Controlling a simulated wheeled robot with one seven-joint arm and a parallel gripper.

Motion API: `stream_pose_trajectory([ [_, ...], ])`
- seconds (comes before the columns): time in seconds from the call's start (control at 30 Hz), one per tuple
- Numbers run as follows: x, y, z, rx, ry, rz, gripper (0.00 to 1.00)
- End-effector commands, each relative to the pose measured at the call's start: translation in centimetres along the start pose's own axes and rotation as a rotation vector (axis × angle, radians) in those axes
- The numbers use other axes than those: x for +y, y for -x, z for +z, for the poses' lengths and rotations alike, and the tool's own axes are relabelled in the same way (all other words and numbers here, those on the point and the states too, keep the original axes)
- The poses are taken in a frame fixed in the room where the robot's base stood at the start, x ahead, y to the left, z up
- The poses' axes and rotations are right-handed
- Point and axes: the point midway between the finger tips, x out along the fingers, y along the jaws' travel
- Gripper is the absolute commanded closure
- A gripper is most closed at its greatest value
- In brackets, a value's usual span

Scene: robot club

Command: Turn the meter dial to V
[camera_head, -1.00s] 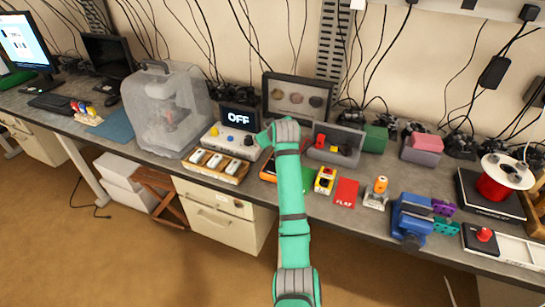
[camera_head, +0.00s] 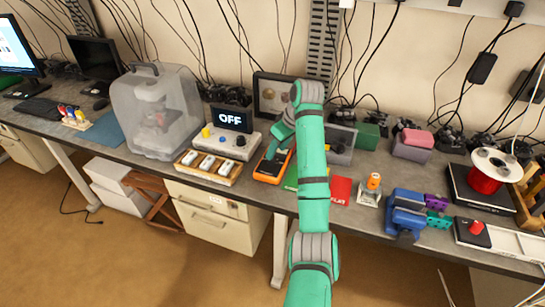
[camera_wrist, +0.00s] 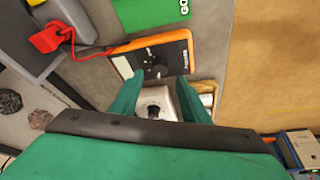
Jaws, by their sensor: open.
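The orange-edged meter (camera_head: 270,167) lies on the bench to the right of the white OFF box, partly hidden by my arm in the head view. In the wrist view the meter (camera_wrist: 179,43) lies beyond my fingertips, and its black dial (camera_wrist: 155,70) shows on the dark face. The dial's setting is too small to read. My gripper (camera_wrist: 157,88) is open and empty, its green fingers spread with the dial just past the tips. In the head view my gripper (camera_head: 275,148) is over the meter. I cannot tell how high it hangs.
The white box with the OFF display (camera_head: 232,118) and a wooden tray of switches (camera_head: 208,167) stand left of the meter. A red plug and cable (camera_wrist: 48,38) reach toward the meter. A green card (camera_wrist: 150,14) and a grey instrument (camera_head: 342,141) are close by.

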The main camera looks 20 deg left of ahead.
Motion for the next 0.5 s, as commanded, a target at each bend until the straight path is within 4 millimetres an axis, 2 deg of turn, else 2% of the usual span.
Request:
stream_pose_trajectory([
  [0.03, -0.1, -1.0, 0.0, -0.001, 0.000, -0.002, 0.58],
  [0.2, 0.0, -3.5, 0.0, -0.001, -0.001, -0.001, 0.58],
  [0.5, 0.0, -5.4, 0.0, 0.001, -0.001, 0.001, 0.58],
])
